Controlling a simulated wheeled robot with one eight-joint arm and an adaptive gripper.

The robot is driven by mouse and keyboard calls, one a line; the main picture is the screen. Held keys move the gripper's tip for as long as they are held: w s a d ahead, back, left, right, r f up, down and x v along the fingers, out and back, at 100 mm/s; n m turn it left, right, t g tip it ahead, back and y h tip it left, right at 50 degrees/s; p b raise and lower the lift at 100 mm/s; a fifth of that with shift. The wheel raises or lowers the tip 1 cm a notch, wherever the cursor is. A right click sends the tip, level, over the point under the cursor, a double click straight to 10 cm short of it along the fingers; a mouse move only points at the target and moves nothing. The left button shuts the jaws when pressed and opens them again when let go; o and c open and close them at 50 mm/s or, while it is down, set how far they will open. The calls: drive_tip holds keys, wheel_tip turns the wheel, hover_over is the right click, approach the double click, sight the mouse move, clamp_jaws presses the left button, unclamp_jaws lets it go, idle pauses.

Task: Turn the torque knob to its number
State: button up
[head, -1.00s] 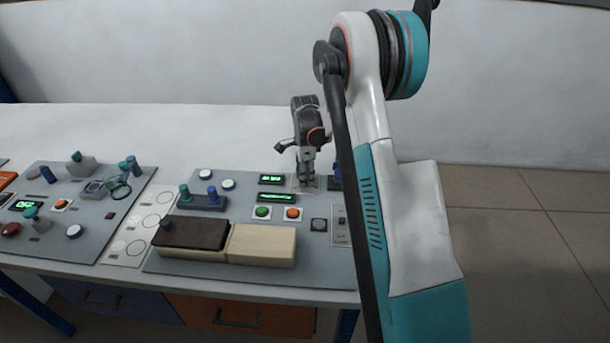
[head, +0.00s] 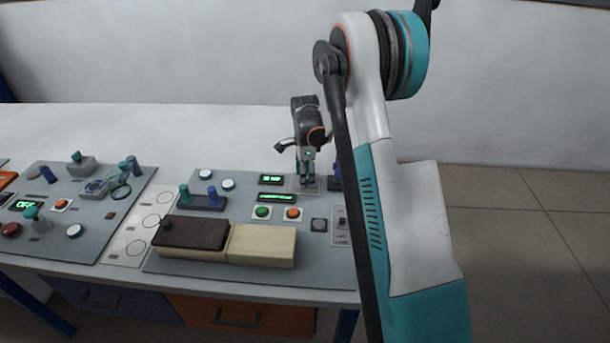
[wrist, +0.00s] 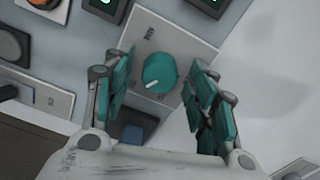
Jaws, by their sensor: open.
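The torque knob, a round teal knob (wrist: 159,71) with a short white pointer mark, sits on a light grey plate (wrist: 187,38) in the wrist view. The mark points to the lower left of that picture. Dark lettering stands on the plate near the knob. My gripper (wrist: 160,86) is open, with one finger on each side of the knob and visible gaps between. In the head view my gripper (head: 307,184) points down at the back right of the panel and hides the knob. A small green-lit display (head: 271,179) is just left of it; its text is too small to read surely.
A second lit display (head: 277,197), a green button (head: 262,212) and an orange button (head: 293,213) lie in front. A blue part (wrist: 133,131) is close below the knob in the wrist view. A brown-and-cream block (head: 262,245) lies at the panel's front.

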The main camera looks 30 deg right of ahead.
wheel_tip(320, 180, up, 12)
idle(0.5)
idle(0.4)
drive_tip(key=s+a+r+n+t, duration=0.3)
drive_tip(key=s+a+r+n, duration=0.8)
drive_tip(key=s+a+r, duration=0.3)
drive_tip(key=s+a+f+n+t, duration=0.1)
drive_tip(key=s+a+n+t, duration=0.1)
drive_tip(key=s+n, duration=0.3)
drive_tip(key=s+a+f+n+t, duration=0.1)
drive_tip(key=s+n, duration=0.5)
drive_tip(key=s, duration=0.6)
drive_tip(key=shift+a+f+t, duration=0.35)
drive_tip(key=shift+a+t, duration=0.25)
drive_tip(key=shift+a, duration=0.7)
